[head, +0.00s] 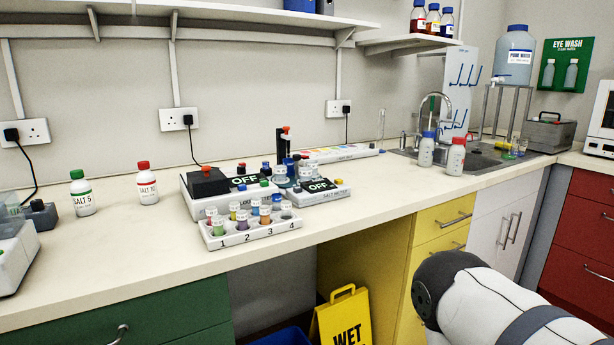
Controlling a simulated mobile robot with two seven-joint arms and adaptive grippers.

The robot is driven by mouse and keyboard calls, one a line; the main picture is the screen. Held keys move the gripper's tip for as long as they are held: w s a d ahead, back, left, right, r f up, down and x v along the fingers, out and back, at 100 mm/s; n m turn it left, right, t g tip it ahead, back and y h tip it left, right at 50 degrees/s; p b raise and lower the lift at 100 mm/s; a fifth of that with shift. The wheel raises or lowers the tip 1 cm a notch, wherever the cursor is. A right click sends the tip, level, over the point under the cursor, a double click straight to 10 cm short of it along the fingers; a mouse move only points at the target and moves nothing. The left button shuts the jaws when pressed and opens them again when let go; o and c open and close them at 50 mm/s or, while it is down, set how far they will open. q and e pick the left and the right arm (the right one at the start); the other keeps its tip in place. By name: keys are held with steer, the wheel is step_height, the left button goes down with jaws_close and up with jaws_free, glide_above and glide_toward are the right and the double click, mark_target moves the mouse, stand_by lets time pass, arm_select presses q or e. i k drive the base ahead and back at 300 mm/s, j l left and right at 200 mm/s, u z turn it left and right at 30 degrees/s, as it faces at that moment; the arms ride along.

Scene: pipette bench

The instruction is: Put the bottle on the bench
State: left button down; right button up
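Several bottles are in the head view, and I cannot tell which one the task means. A green-capped bottle labelled SALT 5 (83,197) and a red-capped salt bottle (147,187) stand upright on the left of the cream bench (350,197). A blue-capped white bottle (426,152) and a red-capped white bottle (455,159) stand upright by the sink. Part of my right arm shows at the lower right, but neither gripper is visible.
A numbered rack (250,233) of small vials and devices reading OFF (245,180) occupy the bench middle. The sink (478,157) and a water tank (515,55) are at the right. A yellow wet-floor sign (343,318) stands below. Bench front right of the rack is clear.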

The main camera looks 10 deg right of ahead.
mark_target(386, 179)
steer(key=i+l, duration=0.1)
steer(key=l, duration=0.45)
steer(key=i+l, duration=0.1)
steer(key=l, duration=0.5)
steer(key=i+l, duration=0.1)
steer(key=l, duration=0.45)
steer(key=i+l, duration=0.1)
steer(key=l, duration=0.5)
steer(key=i+l, duration=0.1)
steer(key=l, duration=0.45)
steer(key=i+l, duration=0.1)
steer(key=l, duration=0.5)
